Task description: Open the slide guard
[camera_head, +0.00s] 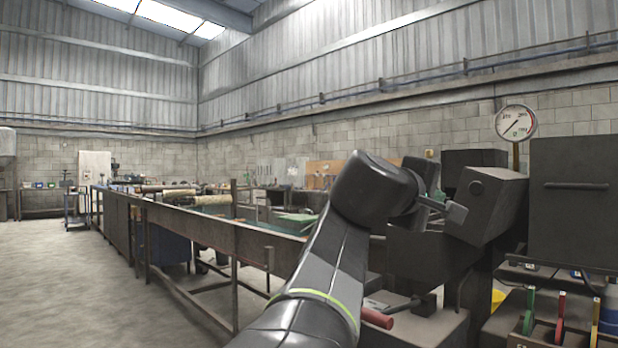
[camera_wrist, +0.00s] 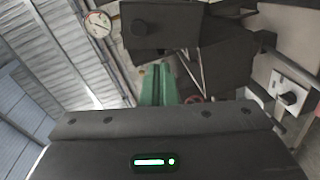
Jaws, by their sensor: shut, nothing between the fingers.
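Two dark parts could be the slide guard, and I cannot tell which. One is a flat panel (camera_head: 573,205) at the right of the head view, with a horizontal bar handle (camera_head: 576,186) near its top. The other is a tilted dark box (camera_head: 487,207) with a round knob; a dark box with a round boss also shows in the wrist view (camera_wrist: 160,25). My gripper (camera_head: 456,212) is shut and empty, close to the left side of the tilted box. I cannot tell whether they touch. It is left of the panel handle and clear of it.
A round dial gauge (camera_head: 516,122) stands on a post behind the box. Coloured-handled tools (camera_head: 561,318) stand in a rack at the lower right. A red grip (camera_head: 377,318) sits low beside my arm. A long bench (camera_head: 236,238) runs back left; the floor (camera_head: 65,285) there is clear.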

